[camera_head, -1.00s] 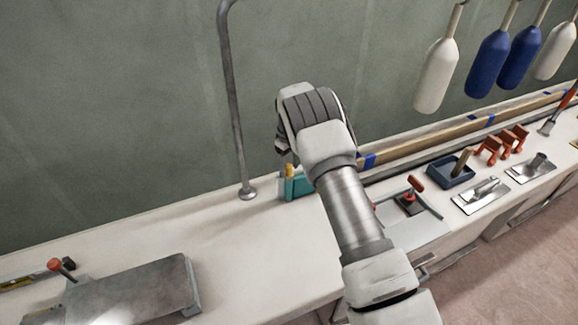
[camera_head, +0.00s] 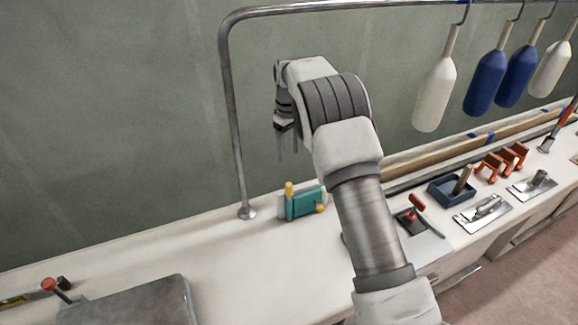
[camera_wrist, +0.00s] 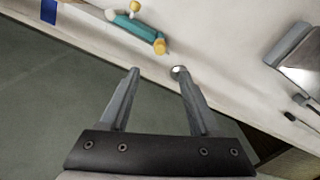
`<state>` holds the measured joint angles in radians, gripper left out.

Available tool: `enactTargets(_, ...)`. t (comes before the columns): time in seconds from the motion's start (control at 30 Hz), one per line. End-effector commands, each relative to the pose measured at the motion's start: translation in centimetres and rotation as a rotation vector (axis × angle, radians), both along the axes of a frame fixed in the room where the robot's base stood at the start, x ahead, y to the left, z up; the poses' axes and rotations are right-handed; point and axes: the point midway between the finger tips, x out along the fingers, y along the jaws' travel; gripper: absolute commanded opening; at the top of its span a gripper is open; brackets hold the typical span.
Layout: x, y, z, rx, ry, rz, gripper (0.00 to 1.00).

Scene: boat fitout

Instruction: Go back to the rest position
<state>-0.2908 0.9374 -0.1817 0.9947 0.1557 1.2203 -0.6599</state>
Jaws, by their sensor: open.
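My gripper (camera_head: 287,146) hangs from my bent arm, above the bench and to the left of the arm in the head view. In the wrist view my gripper (camera_wrist: 155,72) has its two fingers spread with nothing between them. A teal block with yellow knobs (camera_head: 304,204) stands on the bench below my gripper, apart from it. The block also shows at the top of the wrist view (camera_wrist: 138,27), beyond the fingertips.
The white bench (camera_head: 215,250) runs along the green wall. A metal rail (camera_head: 233,110) rises left of my gripper and carries hanging bottle-shaped floats (camera_head: 435,85). A grey metal plate (camera_head: 130,305) lies front left. Trowels (camera_head: 483,213), a blue tray (camera_head: 450,188) and orange clamps (camera_head: 503,160) lie right.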

Motion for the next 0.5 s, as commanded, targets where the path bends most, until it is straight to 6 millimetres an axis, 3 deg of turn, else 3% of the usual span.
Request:
enactTargets(0.1, 0.1, 0.0, 1.8, 0.001, -0.003, -0.001, 0.63)
enactTargets(0.37, 0.0, -0.1, 3.0, 0.001, -0.001, -0.003, 0.63)
enactTargets(0.5, -0.6, -0.8, 4.9, 0.009, -0.016, -0.032, 0.63)
